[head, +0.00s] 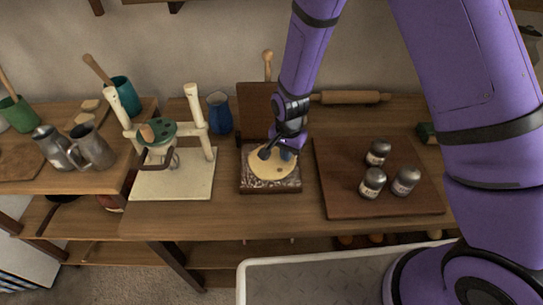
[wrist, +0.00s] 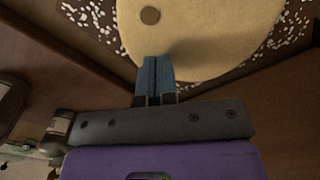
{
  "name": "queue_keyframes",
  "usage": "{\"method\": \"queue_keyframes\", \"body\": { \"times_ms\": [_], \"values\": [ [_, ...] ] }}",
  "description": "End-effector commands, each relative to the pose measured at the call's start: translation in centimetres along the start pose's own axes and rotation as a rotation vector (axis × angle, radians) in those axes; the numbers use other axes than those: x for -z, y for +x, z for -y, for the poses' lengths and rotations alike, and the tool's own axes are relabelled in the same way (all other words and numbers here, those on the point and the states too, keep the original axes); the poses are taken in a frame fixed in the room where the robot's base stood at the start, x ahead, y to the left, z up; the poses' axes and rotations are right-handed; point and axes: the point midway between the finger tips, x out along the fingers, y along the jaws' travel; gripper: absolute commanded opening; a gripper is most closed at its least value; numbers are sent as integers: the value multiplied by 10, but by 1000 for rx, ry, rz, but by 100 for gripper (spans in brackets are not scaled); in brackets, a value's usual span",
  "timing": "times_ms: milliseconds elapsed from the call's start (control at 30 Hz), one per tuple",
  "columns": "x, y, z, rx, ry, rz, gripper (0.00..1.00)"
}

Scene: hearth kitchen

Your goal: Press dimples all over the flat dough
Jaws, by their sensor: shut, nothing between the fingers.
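The flat round dough (head: 268,172) lies in a shallow dark box (head: 270,187) dusted with white flecks. The dough (wrist: 212,38) fills the top of the wrist view, with white flecks around it. One small round brown dimple (wrist: 150,15) shows in its surface; the rest of the visible dough looks smooth. My gripper (head: 285,154) is over the far right part of the dough. Its blue fingers (wrist: 155,62) are shut together with nothing between them, tips against or just above the dough; I cannot tell if they touch. My gripper hides part of the dough.
Several grey shakers stand on a brown board (head: 340,190) at the right. A white board (head: 172,187) with a wooden-armed stand is at the left. A blue jug (head: 220,113), an upright brown panel (head: 256,110) and a rolling pin (head: 350,97) are behind.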

Motion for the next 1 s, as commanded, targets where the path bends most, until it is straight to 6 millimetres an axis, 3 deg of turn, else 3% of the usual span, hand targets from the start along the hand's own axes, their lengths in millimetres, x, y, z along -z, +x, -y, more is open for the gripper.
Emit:
{"method": "queue_keyframes", "body": {
  "times_ms": [300,1000],
  "values": [
    [0,10,0,-1,0,1,0],
    [0,10,0,-1,0,1,0]
  ]
}}
